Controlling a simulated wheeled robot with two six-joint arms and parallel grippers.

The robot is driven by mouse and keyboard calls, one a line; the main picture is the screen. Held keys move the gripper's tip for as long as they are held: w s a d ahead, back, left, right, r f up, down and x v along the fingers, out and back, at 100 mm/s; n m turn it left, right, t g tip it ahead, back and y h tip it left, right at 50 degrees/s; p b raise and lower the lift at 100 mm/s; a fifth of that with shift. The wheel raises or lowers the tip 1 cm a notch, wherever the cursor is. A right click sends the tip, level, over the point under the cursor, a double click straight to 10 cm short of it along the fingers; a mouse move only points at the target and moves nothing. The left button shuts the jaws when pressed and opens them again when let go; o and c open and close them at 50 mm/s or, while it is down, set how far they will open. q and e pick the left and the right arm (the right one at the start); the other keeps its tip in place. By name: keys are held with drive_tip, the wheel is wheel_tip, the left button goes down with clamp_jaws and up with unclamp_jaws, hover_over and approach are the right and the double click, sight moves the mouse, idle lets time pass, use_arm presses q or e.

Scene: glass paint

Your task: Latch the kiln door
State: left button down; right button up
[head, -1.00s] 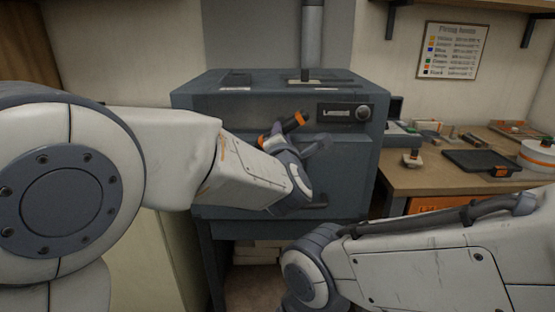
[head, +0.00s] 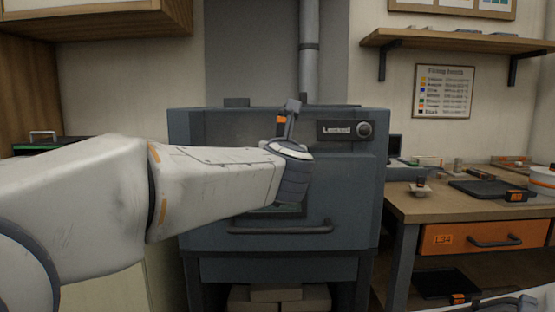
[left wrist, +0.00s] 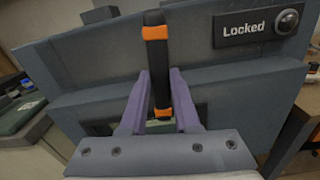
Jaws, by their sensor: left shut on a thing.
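The grey kiln (head: 345,200) stands in the middle of the head view with its door closed flush. Its latch handle (head: 281,120), black with orange bands, stands upright on the upper front. The latch handle also shows upright in the left wrist view (left wrist: 156,50). My left gripper (left wrist: 160,73) is shut on the latch handle, one finger on each side. The sign plate (head: 336,130) beside the round indicator knob (head: 365,129) reads "Locked", clearest in the left wrist view (left wrist: 243,28). My right gripper is out of view.
A bar handle (head: 280,229) runs across the lower kiln front. A wooden workbench (head: 425,208) with a dark tray (head: 485,189) and an orange drawer (head: 470,237) stands to the right. A flue pipe (head: 310,60) rises above the kiln.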

use_arm(q)
drive_tip(key=shift+f+n+b, duration=0.35)
drive_tip(key=shift+n+b, duration=0.15)
drive_tip(key=shift+n, duration=0.2)
drive_tip(key=c, duration=0.6)
unclamp_jaws()
drive_tip(key=shift+c, duration=0.2)
drive_tip(key=shift+r, duration=0.2)
drive_tip(key=s, duration=1)
drive_tip(key=shift+s+a, duration=0.25)
drive_tip(key=shift+a, duration=0.15)
